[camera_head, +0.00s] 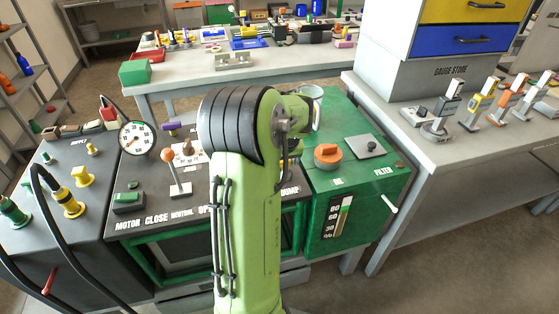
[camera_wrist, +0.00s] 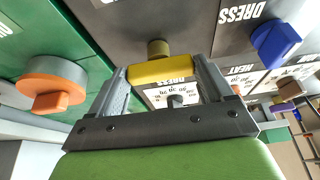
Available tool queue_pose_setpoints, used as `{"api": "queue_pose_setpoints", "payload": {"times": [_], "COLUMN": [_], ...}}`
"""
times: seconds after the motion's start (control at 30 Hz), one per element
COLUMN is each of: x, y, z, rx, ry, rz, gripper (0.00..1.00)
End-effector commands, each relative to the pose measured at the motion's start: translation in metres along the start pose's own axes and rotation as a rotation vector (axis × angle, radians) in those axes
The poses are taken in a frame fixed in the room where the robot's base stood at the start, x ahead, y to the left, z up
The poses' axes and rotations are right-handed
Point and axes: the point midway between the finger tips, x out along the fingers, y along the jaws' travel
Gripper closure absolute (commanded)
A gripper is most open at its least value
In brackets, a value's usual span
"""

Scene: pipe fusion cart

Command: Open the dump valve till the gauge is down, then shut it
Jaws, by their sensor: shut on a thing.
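The round white pressure gauge (camera_head: 137,137) stands at the back left of the dark panel in the head view. Its needle is too small to read surely. The DUMP label (camera_head: 290,189) shows just right of my arm. The dump valve itself is hidden behind my arm in that view. In the wrist view my gripper (camera_wrist: 161,74) is shut on a yellow handle (camera_wrist: 160,70), which lies crosswise between the two fingers. A brass-coloured round stem (camera_wrist: 158,48) shows just beyond the handle. How far the valve is turned I cannot tell.
An orange knob (camera_head: 327,155) on the green filter box stands close to the right of my wrist. An orange-topped lever (camera_head: 176,172) stands left of my arm. A blue knob (camera_wrist: 276,43) is on the panel in the wrist view. Black hoses (camera_head: 62,205) arch at far left.

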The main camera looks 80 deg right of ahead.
Motion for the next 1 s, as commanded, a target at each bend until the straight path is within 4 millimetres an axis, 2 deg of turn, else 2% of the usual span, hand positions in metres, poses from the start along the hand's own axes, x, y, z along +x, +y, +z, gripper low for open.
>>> {"api": "queue_pose_setpoints", "payload": {"times": [0.03, 0.67, 0.7, 0.8, 1.0], "x": [-0.0012, -0.0019, -0.0018, -0.0015, -0.0023], "y": [0.005, 0.0032, 0.0033, 0.0033, 0.0009], "z": [0.0032, 0.0023, 0.0023, 0.0025, 0.0028], "rx": [0.0, -0.045, -0.045, -0.045, -0.045], "ry": [-0.007, -0.004, -0.004, -0.005, -0.006], "rz": [0.007, -0.009, -0.01, -0.011, -0.01], "gripper": [0.5, 0.51, 0.14, 0.0, 0.0]}}
